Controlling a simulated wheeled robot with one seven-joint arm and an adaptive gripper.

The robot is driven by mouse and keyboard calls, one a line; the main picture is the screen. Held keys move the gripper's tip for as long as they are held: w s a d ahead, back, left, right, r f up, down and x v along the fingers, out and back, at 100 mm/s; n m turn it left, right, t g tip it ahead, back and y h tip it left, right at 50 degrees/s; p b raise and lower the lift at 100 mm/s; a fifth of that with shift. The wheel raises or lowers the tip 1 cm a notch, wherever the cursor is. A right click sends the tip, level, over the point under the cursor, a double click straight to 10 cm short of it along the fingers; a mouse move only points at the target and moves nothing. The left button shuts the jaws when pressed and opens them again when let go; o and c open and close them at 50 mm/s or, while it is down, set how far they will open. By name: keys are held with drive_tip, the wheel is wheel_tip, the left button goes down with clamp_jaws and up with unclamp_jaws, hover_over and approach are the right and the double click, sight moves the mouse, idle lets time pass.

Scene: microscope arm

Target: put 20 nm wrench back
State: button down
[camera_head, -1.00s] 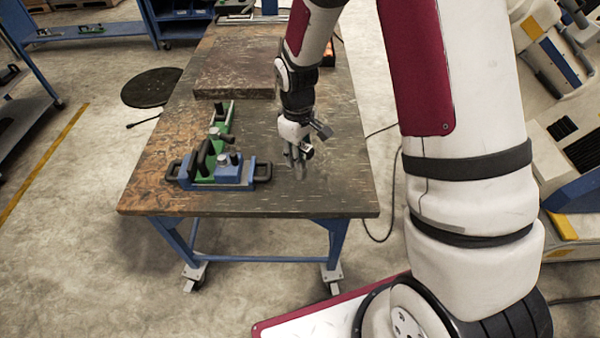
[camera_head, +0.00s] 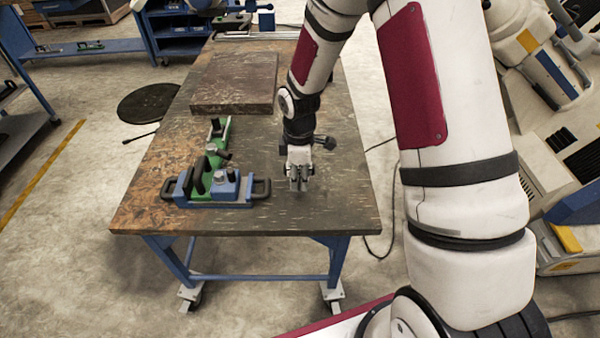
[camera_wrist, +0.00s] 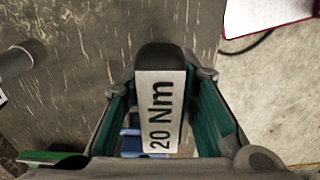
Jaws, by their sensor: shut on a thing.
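The 20 Nm wrench (camera_wrist: 160,105) shows in the wrist view as a dark handle with a white label reading "20 Nm". My gripper (camera_wrist: 165,125) is shut on it, with a finger on each side of the label. In the head view my gripper (camera_head: 298,180) points down over the right part of the workbench (camera_head: 330,205). The wrench can hardly be made out there, and its far end is hidden. A blue and green fixture (camera_head: 215,187) with black handles lies on the bench to the left of my gripper.
A thick dark slab (camera_head: 235,82) lies on the bench behind the fixture. The bench top around my gripper is clear on the right and front. A blue shelf unit (camera_head: 175,25) stands at the back. A round black mat (camera_head: 147,103) lies on the floor at left.

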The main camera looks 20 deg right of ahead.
drive_tip(key=shift+w+d+f+p, duration=0.1)
drive_tip(key=shift+w+d+f, duration=0.2)
drive_tip(key=shift+w+f, duration=0.45)
drive_tip(key=shift+w+d+f+p, duration=0.15)
drive_tip(key=shift+w+d+f, duration=0.1)
drive_tip(key=shift+w+f, duration=0.45)
drive_tip(key=shift+w+d+f+p, duration=0.1)
drive_tip(key=shift+w+d+f, duration=0.2)
drive_tip(key=shift+w+f, duration=0.45)
drive_tip(key=shift+w+r, duration=0.1)
drive_tip(key=shift+w, duration=0.05)
drive_tip(key=c, duration=1.3)
unclamp_jaws()
